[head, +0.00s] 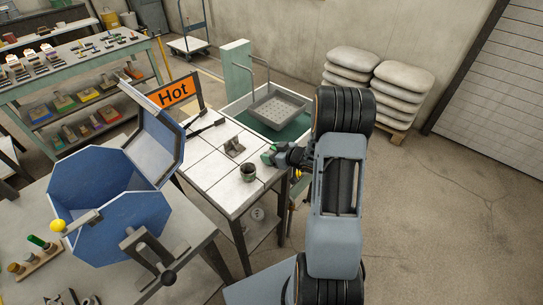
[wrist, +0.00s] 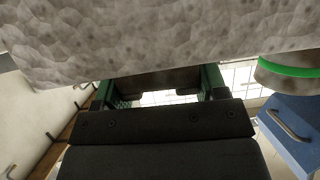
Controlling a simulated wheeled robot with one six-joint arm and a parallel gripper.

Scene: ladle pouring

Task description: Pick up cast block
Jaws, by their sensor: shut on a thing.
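My gripper (head: 267,155) is over the right part of the white-topped table, its green fingers pointing left. In the head view I cannot make out the block at the fingertips. A small dark grey piece (head: 235,147) lies on the tabletop left of my gripper.
A grey cup (head: 248,172) stands near the table's front edge. An orange "Hot" sign (head: 174,92) stands at the back. Behind the table is a tank with a perforated basket (head: 277,105). A blue octagonal vessel (head: 105,195) is at left. Floor at right is clear.

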